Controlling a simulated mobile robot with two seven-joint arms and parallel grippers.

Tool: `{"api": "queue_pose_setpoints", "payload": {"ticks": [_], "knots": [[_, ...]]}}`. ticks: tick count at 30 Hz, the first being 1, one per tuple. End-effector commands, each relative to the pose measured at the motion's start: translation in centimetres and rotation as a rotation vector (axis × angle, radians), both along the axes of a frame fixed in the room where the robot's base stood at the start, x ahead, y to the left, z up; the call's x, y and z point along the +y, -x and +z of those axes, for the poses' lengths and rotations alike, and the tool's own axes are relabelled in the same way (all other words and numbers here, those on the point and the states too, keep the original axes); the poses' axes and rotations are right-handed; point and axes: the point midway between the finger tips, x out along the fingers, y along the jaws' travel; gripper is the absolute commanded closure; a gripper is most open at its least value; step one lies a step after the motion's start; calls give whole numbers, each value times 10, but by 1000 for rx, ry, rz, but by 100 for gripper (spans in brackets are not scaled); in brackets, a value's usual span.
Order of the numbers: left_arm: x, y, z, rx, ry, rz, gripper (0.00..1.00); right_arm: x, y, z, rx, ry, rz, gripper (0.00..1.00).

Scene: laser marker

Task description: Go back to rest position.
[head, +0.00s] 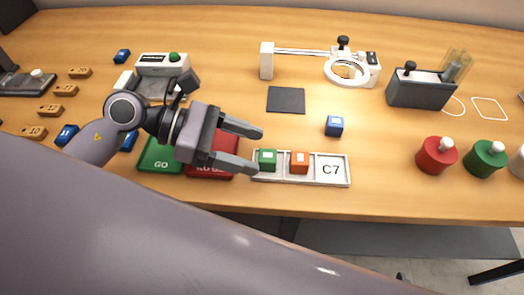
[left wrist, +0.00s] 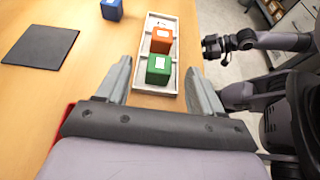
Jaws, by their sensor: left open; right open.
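My left gripper (head: 259,152) is open and empty, its fingers pointing right over the left end of a white tray (head: 320,180) marked C7. The tray holds a green block (head: 267,159) in its left compartment and an orange block (head: 299,161) in the middle one. In the left wrist view, the green block (left wrist: 158,70) shows between the fingertips, not visibly touched, with the orange block (left wrist: 161,40) beyond it. My right gripper (left wrist: 211,47) shows small in the left wrist view, beside the tray and apart from it; it is outside the head view.
A blue block (head: 334,126) and a dark square pad (head: 286,99) lie behind the tray. A green GO mat (head: 160,153) and a red mat (head: 205,165) lie under my left arm.

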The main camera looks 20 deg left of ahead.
Motion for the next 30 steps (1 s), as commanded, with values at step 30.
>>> {"api": "queue_pose_setpoints", "payload": {"ticks": [30], "knots": [[26, 7, 54, -2, -1, -1, 33, 2, 0, 36, 6, -3, 3, 45]]}}
